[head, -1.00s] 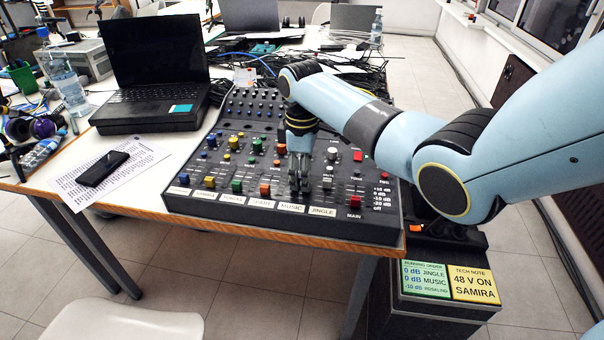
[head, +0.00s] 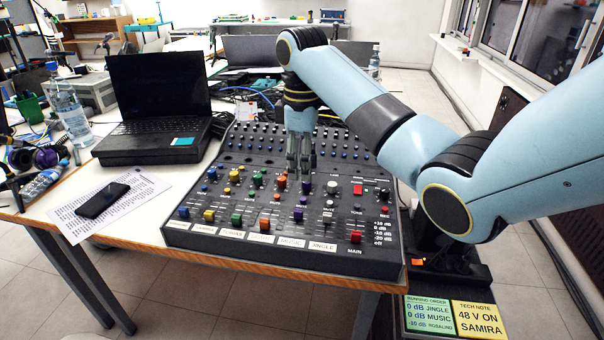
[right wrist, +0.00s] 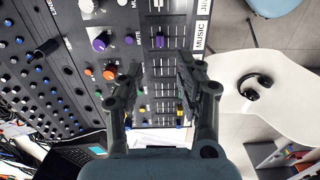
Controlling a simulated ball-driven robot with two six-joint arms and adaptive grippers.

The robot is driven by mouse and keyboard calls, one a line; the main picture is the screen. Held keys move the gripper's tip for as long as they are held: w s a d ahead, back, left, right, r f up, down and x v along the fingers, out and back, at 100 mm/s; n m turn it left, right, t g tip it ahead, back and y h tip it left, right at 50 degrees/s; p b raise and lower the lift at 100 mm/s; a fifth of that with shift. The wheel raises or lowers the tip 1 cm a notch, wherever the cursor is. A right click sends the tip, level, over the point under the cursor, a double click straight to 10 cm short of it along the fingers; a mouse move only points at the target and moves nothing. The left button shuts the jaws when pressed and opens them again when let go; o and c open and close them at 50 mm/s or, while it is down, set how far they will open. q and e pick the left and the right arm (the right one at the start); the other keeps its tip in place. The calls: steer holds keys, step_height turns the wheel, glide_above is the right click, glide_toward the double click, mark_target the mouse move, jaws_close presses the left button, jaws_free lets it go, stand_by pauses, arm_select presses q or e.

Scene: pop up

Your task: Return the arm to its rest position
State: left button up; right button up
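My right arm comes in from the right, and its gripper (head: 300,168) points down over the middle of the dark mixing console (head: 240,238). In the right wrist view the two fingers of this gripper (right wrist: 160,78) stand apart with nothing between them. The console's knobs and faders show below the fingers, including a purple fader cap (head: 298,215), which also shows in the wrist view (right wrist: 160,40). The fingertips look apart from the console surface. My left gripper is not in view.
A black laptop (head: 158,95) stands left of the console. A phone (head: 103,200) lies on a printed sheet (head: 148,190). Green and yellow notes (head: 430,314) sit at the lower right. The air above the console's back is mostly clear.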

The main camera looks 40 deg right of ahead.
stand_by(0.5)
steer(key=s+a+f+m+t, duration=0.1)
steer(key=s+a+f, duration=0.15)
steer(key=s, duration=0.25)
steer(key=s+a+f+m, duration=0.1)
steer(key=s+a+f, duration=0.1)
steer(key=s+f, duration=0.3)
steer(key=s+a+r+m+t, duration=0.1)
steer(key=s+a+r+m, duration=0.15)
steer(key=s, duration=0.65)
steer(key=s+a+r+m+t, duration=0.1)
steer(key=s+a+r+m, duration=0.15)
steer(key=s, duration=0.65)
steer(key=s+d+f+h+b, duration=0.1)
steer(key=d+f+b, duration=0.1)
steer(key=f, duration=1.3)
steer(key=s+d+f+b, duration=0.1)
steer(key=d+f, duration=0.1)
steer(key=f, duration=1.3)
steer(key=s+f+g+b, duration=0.2)
steer(key=s+f, duration=1.6)
steer(key=shift+s+d+m+b, duration=0.15)
steer(key=shift+d+m+b, duration=0.1)
steer(key=shift+m+b, duration=0.1)
